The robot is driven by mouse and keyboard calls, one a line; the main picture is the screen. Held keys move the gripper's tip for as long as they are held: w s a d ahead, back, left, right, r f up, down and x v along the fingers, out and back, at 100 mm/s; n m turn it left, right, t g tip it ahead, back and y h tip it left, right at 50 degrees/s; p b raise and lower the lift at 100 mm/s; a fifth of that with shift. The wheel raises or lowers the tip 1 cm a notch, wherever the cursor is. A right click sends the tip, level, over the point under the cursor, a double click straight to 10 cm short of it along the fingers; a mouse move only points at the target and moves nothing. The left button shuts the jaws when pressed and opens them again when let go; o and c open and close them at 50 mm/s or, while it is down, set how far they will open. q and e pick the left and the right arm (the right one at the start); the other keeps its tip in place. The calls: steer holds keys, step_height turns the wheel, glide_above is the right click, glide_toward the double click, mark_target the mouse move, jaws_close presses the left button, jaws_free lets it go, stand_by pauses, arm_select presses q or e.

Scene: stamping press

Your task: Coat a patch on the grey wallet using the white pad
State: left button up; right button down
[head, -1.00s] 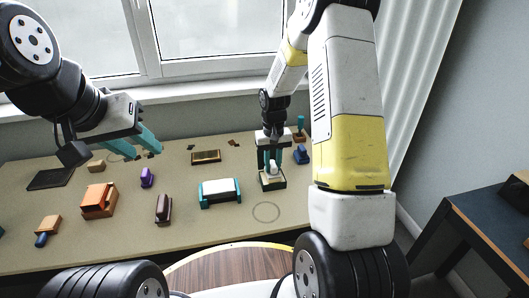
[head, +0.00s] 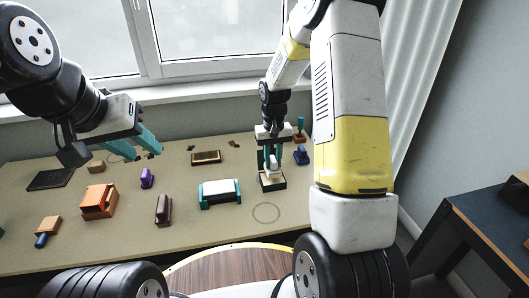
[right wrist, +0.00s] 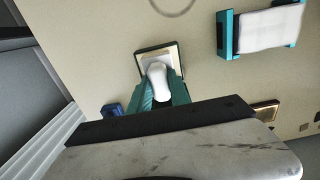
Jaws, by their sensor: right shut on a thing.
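A flat dark grey item, which looks like the wallet (head: 50,179), lies at the table's far left. My right gripper (head: 272,160) is shut on a small white-handled piece, which looks like the white pad (right wrist: 158,80), just above a dark square tray (head: 272,186) with a pale inside. The tray also shows in the right wrist view (right wrist: 172,50). The fingers hide part of the piece, and I cannot tell whether its underside touches the tray. My left gripper (head: 150,143) is open and empty, above the table at the left.
A teal-ended white block (head: 220,192) stands left of the tray. An orange block (head: 99,202), a purple piece (head: 147,178) and a dark brown piece (head: 163,208) stand to the left. A blue piece (head: 301,156) is close right of the tray. The table's front right is clear.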

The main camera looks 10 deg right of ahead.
mark_target(273, 158)
steer(key=shift+r, duration=2.3)
